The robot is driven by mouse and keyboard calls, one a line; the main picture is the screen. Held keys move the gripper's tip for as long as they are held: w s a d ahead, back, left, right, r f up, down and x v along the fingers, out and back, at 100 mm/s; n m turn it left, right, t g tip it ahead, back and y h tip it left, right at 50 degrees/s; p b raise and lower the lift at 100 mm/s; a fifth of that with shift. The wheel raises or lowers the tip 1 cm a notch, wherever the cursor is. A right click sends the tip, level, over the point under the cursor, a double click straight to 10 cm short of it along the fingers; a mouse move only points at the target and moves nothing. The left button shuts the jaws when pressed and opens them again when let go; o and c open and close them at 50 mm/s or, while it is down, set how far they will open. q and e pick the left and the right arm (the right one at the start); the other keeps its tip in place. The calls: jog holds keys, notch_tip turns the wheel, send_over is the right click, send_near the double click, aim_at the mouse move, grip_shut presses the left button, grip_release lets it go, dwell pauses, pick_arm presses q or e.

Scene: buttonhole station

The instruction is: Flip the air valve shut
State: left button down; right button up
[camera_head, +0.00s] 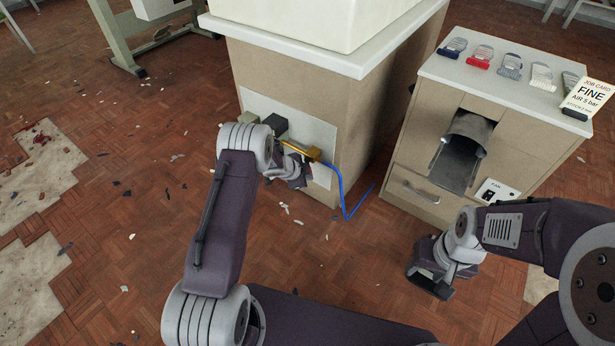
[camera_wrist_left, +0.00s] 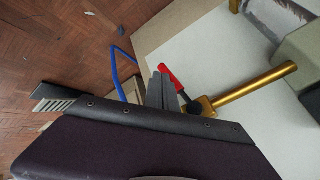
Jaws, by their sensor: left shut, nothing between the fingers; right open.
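The air valve is on a brass pipe (camera_head: 298,148) at the low front panel of the beige cabinet. In the left wrist view the brass pipe (camera_wrist_left: 255,84) runs to the valve body, and a red lever (camera_wrist_left: 169,77) points away from it, at a steep angle to the pipe. My left gripper (camera_head: 296,172) is just below the pipe in the head view, shut and empty. In the left wrist view its grey fingers (camera_wrist_left: 160,91) are close beside the lever; I cannot tell whether they touch it. My right gripper (camera_head: 432,282) is open and empty, low at the right.
A blue hose (camera_head: 345,200) hangs from the valve to the floor. The parquet floor (camera_head: 110,190) is strewn with small debris.

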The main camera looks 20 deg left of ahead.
pick_arm(q)
jog(key=b, duration=0.1)
jog(key=a+y+b, duration=0.1)
jog(key=b, duration=0.1)
jog(key=shift+w+f, duration=0.2)
jog(key=shift+f, duration=0.05)
dwell(0.4)
jog(key=shift+r+p, duration=0.8)
jog(key=shift+p, duration=0.15)
